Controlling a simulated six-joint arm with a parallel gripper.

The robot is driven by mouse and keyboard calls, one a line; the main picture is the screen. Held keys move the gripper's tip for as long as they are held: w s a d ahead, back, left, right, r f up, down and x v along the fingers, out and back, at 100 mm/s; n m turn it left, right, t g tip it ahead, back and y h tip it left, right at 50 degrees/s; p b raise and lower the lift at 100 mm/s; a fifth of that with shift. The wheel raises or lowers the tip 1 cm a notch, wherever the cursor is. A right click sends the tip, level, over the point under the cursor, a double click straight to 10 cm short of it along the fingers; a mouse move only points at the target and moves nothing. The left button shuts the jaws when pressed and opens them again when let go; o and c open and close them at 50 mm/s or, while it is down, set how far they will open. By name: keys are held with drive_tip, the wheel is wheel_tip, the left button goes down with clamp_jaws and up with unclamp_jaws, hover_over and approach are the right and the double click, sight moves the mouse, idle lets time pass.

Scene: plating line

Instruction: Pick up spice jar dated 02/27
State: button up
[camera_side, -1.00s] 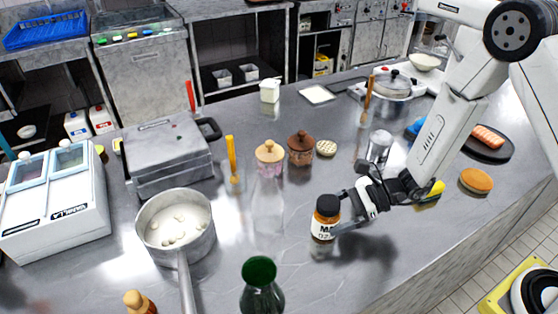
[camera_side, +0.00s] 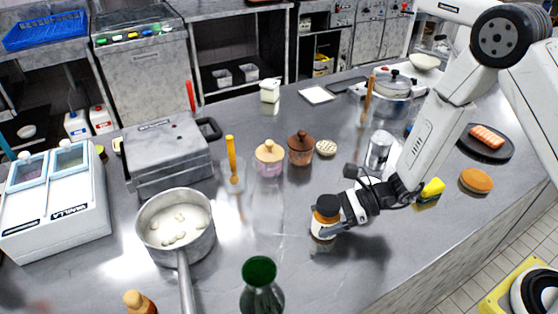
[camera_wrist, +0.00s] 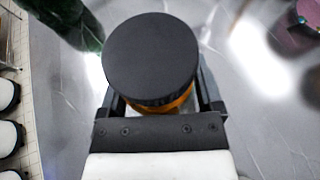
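The spice jar (camera_side: 322,228) stands upright on the counter in the side view. It has an amber body, a dark lid and a white label, now mostly covered, so its date cannot be read. My gripper (camera_side: 332,230) is low at the jar, with a finger across its label side. In the wrist view the round black lid (camera_wrist: 150,57) fills the middle, with amber glass below it. My gripper (camera_wrist: 160,103) has a finger on either side of the jar. The lid hides the inner finger faces, so I cannot tell whether they press on it.
A green-capped bottle (camera_side: 261,287) stands in front of the jar, and a clear bottle (camera_side: 267,205) to its left. A pot (camera_side: 172,228) is farther left. Two lidded jars (camera_side: 269,158) (camera_side: 301,148) stand behind.

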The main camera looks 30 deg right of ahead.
sight(328, 202)
drive_tip(key=c, duration=0.3)
drive_tip(key=shift+r, duration=0.2)
drive_tip(key=shift+c, duration=0.2)
drive_tip(key=shift+r, duration=4.85)
